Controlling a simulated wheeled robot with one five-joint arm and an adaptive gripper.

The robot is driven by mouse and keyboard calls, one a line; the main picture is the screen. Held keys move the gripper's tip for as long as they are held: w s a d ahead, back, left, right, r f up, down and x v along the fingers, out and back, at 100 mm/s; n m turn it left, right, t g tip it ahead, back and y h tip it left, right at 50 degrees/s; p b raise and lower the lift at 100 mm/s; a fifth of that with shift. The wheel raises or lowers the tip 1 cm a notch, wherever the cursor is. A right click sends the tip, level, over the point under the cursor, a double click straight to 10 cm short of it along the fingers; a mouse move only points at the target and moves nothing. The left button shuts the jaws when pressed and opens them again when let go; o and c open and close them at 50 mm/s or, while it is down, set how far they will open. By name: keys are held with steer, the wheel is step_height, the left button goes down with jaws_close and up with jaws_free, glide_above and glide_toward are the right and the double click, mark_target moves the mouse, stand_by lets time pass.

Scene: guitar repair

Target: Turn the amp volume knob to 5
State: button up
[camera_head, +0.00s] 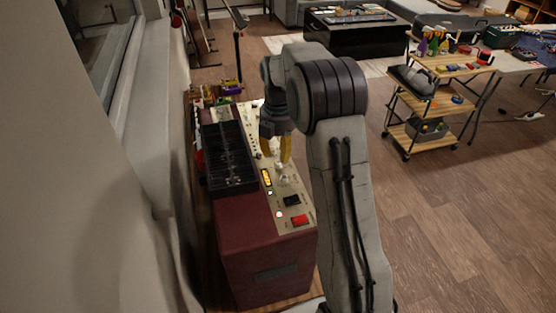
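The amp (265,252) is a dark red box with a cream control panel (288,222) on top, left of the middle in the head view. The panel carries several small knobs, a lit yellow display, a black switch and a red switch. A pale knob (281,178) shows just below my gripper (275,153). My gripper has yellowish fingers pointing down at the panel, around or just above this knob; I cannot tell whether they touch it. The finger gap is too small to judge. The knob labels and the volume setting are too small to read.
A black slotted grille (229,158) covers the amp's left side, close to the wall and window ledge (150,120). A wooden shelf cart (440,103) with tools stands at the right. A black table (357,38) stands at the back. The wooden floor (460,230) at right is clear.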

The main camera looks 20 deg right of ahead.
mark_target(278, 162)
steer(key=shift+f, duration=1.85)
steer(key=shift+o, duration=0.4)
jaws_close()
